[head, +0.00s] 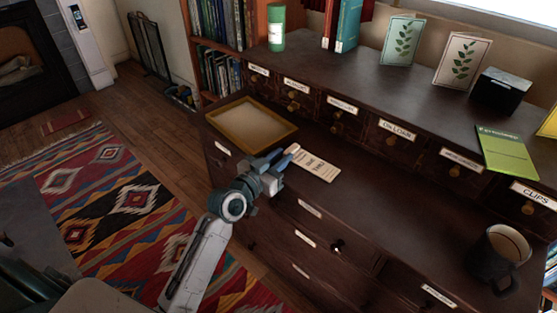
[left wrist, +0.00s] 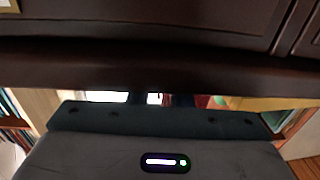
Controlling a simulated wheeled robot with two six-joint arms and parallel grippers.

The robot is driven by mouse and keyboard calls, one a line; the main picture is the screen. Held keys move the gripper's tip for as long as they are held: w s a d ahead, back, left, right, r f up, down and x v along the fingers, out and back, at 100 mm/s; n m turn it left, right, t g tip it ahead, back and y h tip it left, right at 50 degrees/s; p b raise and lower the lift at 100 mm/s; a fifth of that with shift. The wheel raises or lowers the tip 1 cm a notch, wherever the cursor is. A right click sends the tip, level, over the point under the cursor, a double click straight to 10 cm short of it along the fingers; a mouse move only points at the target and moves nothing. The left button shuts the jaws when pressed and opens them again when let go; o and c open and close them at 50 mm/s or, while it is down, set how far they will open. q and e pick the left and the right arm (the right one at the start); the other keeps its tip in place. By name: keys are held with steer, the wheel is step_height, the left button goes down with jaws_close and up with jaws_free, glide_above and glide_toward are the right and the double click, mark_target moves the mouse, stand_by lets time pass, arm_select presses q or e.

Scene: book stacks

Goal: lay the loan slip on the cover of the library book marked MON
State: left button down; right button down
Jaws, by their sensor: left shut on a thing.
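The cream loan slip (head: 317,166) with dark print shows over the dark wooden cabinet's lower top. My left gripper (head: 286,158) is shut on the slip's left end, at the cabinet's front edge. I cannot tell whether the slip touches the wood. The left wrist view shows my gripper's dark housing and a dark wooden surface; the slip and fingertips are hidden there. I can read no MON mark on any book. My right gripper is not in view.
A wooden tray (head: 252,140) lies left of the slip. A dark mug (head: 497,259) stands at the right. A green-white cylinder (head: 276,28) and upright books (head: 347,25) stand on the upper shelf. Bare wood lies between slip and mug.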

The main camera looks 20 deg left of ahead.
arm_select(q)
steer(key=shift+s, duration=0.1)
steer(key=shift+f, duration=0.25)
steer(key=c, duration=1.3)
jaws_free()
steer(key=shift+r, duration=0.15)
